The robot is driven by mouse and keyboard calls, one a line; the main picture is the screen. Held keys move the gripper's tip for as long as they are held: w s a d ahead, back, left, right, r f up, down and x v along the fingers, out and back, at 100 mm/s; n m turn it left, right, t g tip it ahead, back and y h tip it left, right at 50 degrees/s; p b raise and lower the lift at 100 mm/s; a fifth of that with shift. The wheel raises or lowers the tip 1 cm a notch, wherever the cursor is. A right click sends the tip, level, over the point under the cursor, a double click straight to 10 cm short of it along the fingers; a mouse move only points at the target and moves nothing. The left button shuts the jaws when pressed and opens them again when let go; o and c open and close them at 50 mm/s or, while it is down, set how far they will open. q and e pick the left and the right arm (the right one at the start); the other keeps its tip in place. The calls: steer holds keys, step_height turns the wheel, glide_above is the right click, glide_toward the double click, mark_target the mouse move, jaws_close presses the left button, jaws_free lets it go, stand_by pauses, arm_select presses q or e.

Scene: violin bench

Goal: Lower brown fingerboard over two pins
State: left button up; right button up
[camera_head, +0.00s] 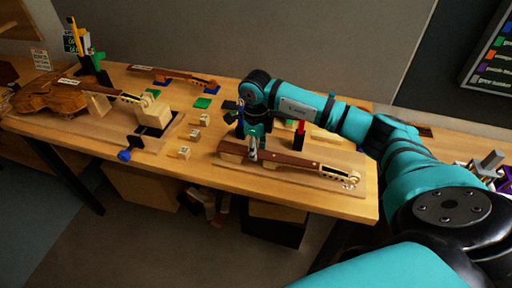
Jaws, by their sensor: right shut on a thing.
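The brown fingerboard (293,160) is a long dark strip at the right part of the bench. It lies along a pale violin neck with a scroll and pegs (340,173), on a wooden board (290,180). My right gripper (253,155) points down at the fingerboard's left half and is shut on it. I cannot tell whether the fingerboard touches the neck or hangs just above it. The two pins are hidden or too small to make out. My left gripper is not in view.
A red-topped black holder (300,134) stands close behind the fingerboard. Small wooden blocks (184,152) sit to its left, with a clamp fixture (155,115) and violin body (52,94) farther left. Another dark fingerboard-like piece (160,73) lies at the back. The front edge is clear.

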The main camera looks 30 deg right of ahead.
stand_by(0.6)
steer(key=o, duration=1.3)
step_height(320, 180, up, 12)
steer(key=shift+a, duration=0.1)
